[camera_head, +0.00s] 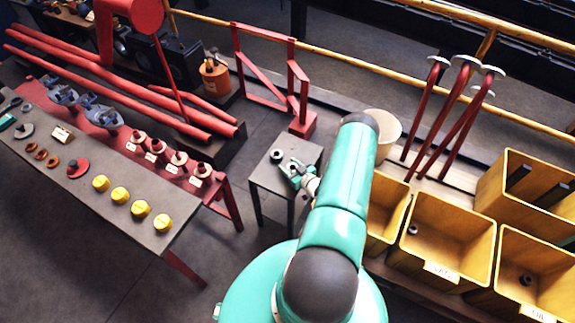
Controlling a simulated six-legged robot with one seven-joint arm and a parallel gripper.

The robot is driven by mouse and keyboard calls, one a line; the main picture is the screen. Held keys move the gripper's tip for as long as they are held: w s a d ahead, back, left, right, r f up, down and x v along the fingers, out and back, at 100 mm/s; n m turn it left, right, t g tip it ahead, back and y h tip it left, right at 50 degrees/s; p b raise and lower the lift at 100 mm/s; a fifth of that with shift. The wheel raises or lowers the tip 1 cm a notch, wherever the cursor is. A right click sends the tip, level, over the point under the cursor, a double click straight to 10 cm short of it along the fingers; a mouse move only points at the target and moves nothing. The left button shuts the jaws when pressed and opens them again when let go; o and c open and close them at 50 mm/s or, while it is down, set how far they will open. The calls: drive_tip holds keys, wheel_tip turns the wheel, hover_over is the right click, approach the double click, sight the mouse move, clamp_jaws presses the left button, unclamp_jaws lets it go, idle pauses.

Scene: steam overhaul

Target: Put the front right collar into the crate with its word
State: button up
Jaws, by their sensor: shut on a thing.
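My gripper (293,172) is over the small grey table, shut on a collar that is mostly hidden by the fingers. Another small dark collar (277,155) stands on the tabletop, just left of and behind my gripper. The yellow crates stand to the right. The middle crate (462,242) has a white label on its front edge and a small dark ring inside near its left wall. The right crate (540,250) also has a front label and a dark ring inside. The label words are too small to read surely. A further crate (390,215) is partly hidden behind my arm.
The small grey table (262,180) has a mostly bare top. A long table (120,200) at left holds yellow caps, red fittings and rings. A pale bucket (391,130) and red stands (440,125) are behind the crates. A larger yellow crate (500,180) is at far right.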

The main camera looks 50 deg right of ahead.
drive_tip(key=shift+x, duration=0.85)
drive_tip(key=shift+f, duration=0.25)
drive_tip(key=o, duration=1.3)
drive_tip(key=shift+r, duration=0.15)
drive_tip(key=v, duration=1.2)
drive_tip(key=shift+a+r, duration=0.1)
